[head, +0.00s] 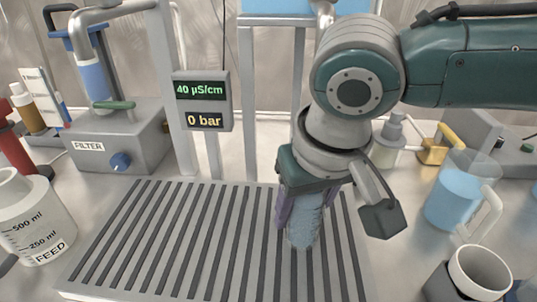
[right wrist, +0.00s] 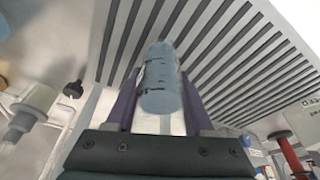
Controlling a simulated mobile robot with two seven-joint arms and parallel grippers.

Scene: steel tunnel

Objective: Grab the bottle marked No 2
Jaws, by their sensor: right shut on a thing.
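My right gripper (head: 302,222) points down over the slatted grey tray (head: 110,262) in the head view. Its two purple fingers are shut on a pale blue, see-through bottle (head: 303,232). In the right wrist view the bottle (right wrist: 160,78) stands between the fingers, with dark marks on its side that I cannot read. No number can be made out on it. I cannot tell whether its lower end touches the slats. My left gripper is not in view.
A FEED bottle (head: 38,225) stands left of the tray, with the grey FILTER unit (head: 118,145) behind it. A display (head: 202,102) hangs on a post behind the tray. A jug of blue liquid (head: 455,195) and a white cup (head: 478,272) stand at right. The tray's left half is clear.

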